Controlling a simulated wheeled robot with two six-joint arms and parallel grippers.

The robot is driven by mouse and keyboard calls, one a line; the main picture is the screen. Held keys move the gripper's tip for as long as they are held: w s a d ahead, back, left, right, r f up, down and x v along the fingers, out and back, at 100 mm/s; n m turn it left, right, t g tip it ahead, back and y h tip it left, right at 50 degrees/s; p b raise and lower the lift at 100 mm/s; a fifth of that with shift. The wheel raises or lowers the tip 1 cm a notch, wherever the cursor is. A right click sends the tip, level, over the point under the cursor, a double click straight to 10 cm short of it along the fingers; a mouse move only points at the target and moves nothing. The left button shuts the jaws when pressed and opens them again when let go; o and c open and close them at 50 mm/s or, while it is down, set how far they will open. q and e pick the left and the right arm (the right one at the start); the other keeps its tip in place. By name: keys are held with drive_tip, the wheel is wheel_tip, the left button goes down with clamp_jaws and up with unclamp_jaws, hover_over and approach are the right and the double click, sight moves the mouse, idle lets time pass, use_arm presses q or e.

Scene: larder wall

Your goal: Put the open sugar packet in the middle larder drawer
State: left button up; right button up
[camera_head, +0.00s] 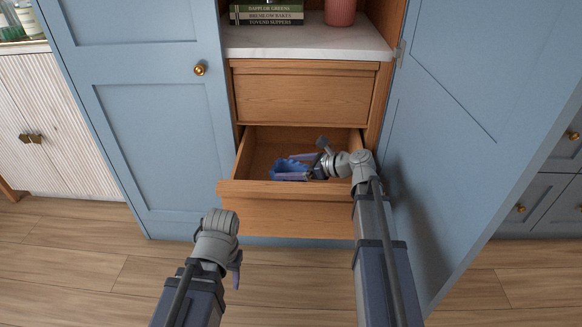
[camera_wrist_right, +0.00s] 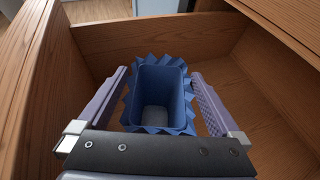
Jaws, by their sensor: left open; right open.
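The open sugar packet (camera_head: 286,166) is blue with a jagged top rim. It is inside the pulled-out wooden larder drawer (camera_head: 252,189). In the right wrist view the packet (camera_wrist_right: 150,82) stands upright, its mouth facing the camera, with pale contents low inside. My right gripper (camera_head: 303,168) reaches into the drawer. Its open fingers (camera_wrist_right: 158,76) lie on either side of the packet, with a visible gap at the right finger; contact at the left finger is unclear. The packet's base is hidden. My left gripper (camera_head: 237,268) is open and empty, low in front of the drawer, with its fingers partly hidden.
A shut wooden drawer (camera_head: 305,95) sits directly above the open one. A marble shelf (camera_head: 308,42) above holds books (camera_head: 266,14) and a pink pot (camera_head: 340,11). Blue doors stand left (camera_head: 155,130) and right (camera_head: 450,130). The drawer floor around the packet looks clear.

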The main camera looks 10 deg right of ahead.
drive_tip(key=r+p+v, duration=0.1)
drive_tip(key=p+v, duration=0.2)
drive_tip(key=v, duration=0.5)
drive_tip(key=shift+a, duration=0.2)
drive_tip(key=shift+w, duration=0.15)
idle(0.8)
